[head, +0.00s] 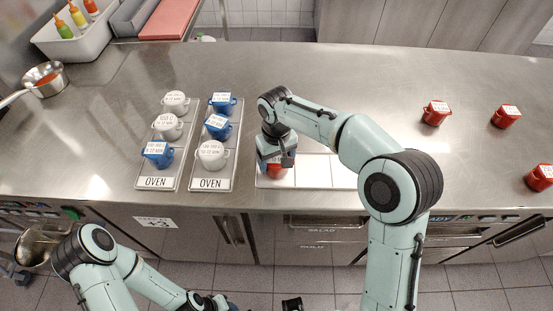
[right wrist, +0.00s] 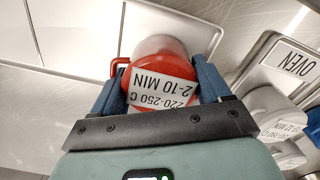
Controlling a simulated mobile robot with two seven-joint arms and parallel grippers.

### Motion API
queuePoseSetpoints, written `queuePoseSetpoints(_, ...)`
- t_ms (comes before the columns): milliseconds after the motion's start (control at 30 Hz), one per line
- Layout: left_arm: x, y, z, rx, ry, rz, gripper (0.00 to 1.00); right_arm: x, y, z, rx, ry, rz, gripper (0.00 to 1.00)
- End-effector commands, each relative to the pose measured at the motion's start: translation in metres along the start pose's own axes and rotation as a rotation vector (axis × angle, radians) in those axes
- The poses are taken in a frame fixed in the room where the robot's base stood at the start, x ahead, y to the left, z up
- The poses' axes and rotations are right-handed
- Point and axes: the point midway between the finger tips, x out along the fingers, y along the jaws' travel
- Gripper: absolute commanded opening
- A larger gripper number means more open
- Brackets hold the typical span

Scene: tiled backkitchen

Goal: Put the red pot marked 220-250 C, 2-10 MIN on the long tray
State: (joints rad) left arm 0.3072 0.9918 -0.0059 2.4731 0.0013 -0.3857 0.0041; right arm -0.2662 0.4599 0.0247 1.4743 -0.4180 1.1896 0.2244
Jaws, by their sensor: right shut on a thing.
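The red pot (right wrist: 160,58) marked 220-250 C, 2-10 MIN is between the two blue fingers of my right gripper (right wrist: 163,80), its label upside down in the right wrist view. In the head view my right gripper (head: 276,158) points down over the left end of the long tray (head: 312,172), and only a little of the pot (head: 275,172) shows below the fingers. I cannot tell whether the pot touches the tray. The tray's other sections that show are empty; my arm hides its right end. My left gripper (head: 212,302) is at the bottom edge, partly cut off.
Two OVEN trays (head: 155,183) (head: 211,184) with white and blue pots stand left of the long tray. Three other red pots (head: 436,112) (head: 505,116) (head: 540,177) are on the right of the counter. A saucepan (head: 46,80) and a bottle bin (head: 75,35) stand far left.

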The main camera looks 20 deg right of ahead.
Motion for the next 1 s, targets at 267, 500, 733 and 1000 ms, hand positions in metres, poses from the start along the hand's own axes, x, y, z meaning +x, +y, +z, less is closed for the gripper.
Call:
queuePoseSetpoints(267,0.001,-0.001,0.0,0.0,-0.001,0.0,0.43,0.002,0.0,0.0,0.0,0.001,0.0,0.34)
queuePoseSetpoints(500,0.001,0.0,0.0,0.0,0.0,0.0,0.43,0.002,0.0,0.0,0.0,0.0,0.0,1.0)
queuePoseSetpoints(733,-0.003,0.001,-0.001,0.001,0.001,0.001,0.43,-0.011,0.0,-0.001,0.0,0.003,0.001,1.0)
queuePoseSetpoints(1000,-0.015,0.007,-0.005,0.003,0.009,0.003,0.43,-0.069,0.0,-0.002,-0.001,0.007,0.0,1.0)
